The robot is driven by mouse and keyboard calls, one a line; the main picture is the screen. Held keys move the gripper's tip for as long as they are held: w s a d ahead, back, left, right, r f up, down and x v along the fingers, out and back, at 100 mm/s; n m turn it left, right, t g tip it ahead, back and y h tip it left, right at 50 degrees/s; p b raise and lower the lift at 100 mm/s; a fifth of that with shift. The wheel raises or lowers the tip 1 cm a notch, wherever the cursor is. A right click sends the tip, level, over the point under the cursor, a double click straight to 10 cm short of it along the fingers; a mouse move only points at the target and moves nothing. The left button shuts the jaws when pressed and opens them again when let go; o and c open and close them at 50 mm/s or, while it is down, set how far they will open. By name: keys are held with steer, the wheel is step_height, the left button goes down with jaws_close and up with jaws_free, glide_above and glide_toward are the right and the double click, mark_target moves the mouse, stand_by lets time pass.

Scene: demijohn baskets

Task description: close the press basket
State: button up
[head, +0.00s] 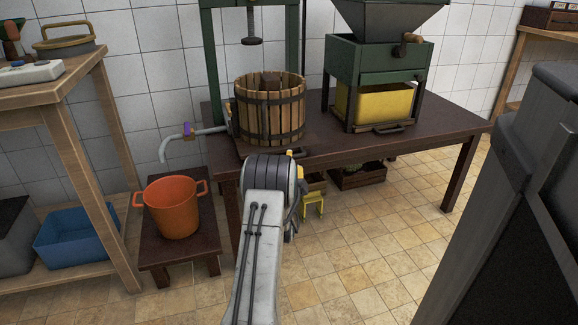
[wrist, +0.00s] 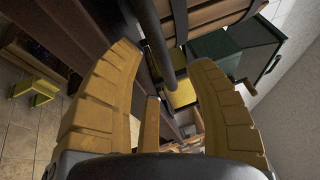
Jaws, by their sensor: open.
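The press basket (head: 270,118) is a round tub of upright wooden staves with dark hoops. It stands on the dark table under the green press frame (head: 209,75). Part of its staves shows at the top of the wrist view (wrist: 215,14). My gripper (head: 297,156) is just in front of the basket at the table's front edge, mostly hidden behind my arm. In the wrist view its yellow fingers (wrist: 165,58) are spread apart. A dark rod (wrist: 156,42) shows between them; I cannot tell whether they touch it. Any gap in the basket is unclear.
A green mill (head: 379,65) with a yellow front stands right of the basket. An orange pot (head: 174,207) sits on a low bench at left. A small yellow stool (head: 313,204) and a crate (head: 358,176) are under the table.

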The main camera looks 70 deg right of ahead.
steer(key=shift+b+x, duration=0.35)
steer(key=shift+x, duration=1.15)
steer(key=shift+o, duration=0.3)
jaws_close()
